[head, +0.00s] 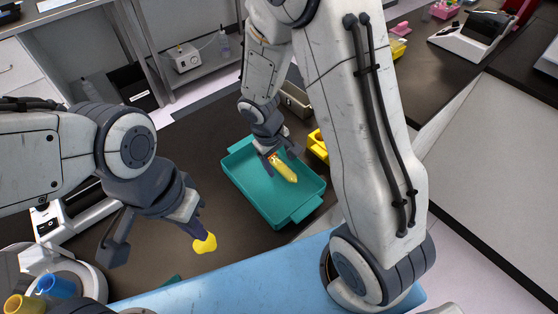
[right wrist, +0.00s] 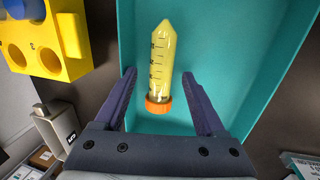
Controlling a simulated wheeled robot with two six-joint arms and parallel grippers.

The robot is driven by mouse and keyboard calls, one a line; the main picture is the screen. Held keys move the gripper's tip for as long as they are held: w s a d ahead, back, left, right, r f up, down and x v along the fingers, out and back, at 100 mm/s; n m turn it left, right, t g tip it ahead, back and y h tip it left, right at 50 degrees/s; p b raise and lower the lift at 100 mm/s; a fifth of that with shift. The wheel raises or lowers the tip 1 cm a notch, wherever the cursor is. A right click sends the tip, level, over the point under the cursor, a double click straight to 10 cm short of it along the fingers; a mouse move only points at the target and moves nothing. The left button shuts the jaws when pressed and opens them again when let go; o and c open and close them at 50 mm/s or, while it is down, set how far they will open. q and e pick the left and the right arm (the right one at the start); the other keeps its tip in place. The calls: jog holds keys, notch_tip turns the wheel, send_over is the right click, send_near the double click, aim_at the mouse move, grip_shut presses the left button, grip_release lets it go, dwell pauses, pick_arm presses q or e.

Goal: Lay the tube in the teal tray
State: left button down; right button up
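The teal tray (head: 252,190) stands on the dark bench in the middle of the head view, and its inside fills much of the right wrist view (right wrist: 225,50). The tube (head: 285,170), yellow with an orange cap, is inside the tray and appears to lie on its floor. In the right wrist view the tube (right wrist: 161,60) points its tip away from me. My right gripper (right wrist: 159,76) is open, with a finger apart from the tube on each side near the cap. My left gripper (head: 155,243) is open over the bench, left of the tray.
A yellow rack (right wrist: 65,35) stands close beside the tray. A yellow object (head: 204,243) shows at one left fingertip; I cannot tell whether they touch. A blue surface (head: 240,287) runs along the front. Blue and yellow cups (head: 56,286) are at the lower left.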

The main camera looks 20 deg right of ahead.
jog(key=p+v, duration=0.1)
jog(key=v, duration=0.9)
jog(key=shift+r, duration=0.2)
dwell(0.7)
